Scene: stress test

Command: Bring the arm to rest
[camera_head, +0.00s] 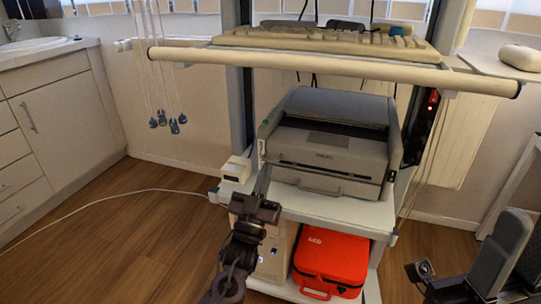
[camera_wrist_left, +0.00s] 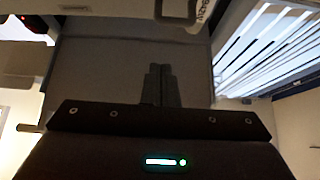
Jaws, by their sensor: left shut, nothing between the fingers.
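My left arm comes up from the bottom of the head view, left of centre. Its gripper (camera_head: 264,180) points up and away, in front of the left edge of a cart's printer shelf. In the left wrist view the two dark fingers (camera_wrist_left: 160,72) are side by side, closed with nothing between them. From these views I cannot tell whether the fingertips touch the cart. I do not make out my right gripper in either view.
A cart holds a grey printer (camera_head: 328,145), with a keyboard (camera_head: 325,42) above. A red case (camera_head: 331,262) stands on the lower shelf. Cables with blue ends (camera_head: 168,122) hang left. A grey-padded seat-like object (camera_head: 500,252) is lower right.

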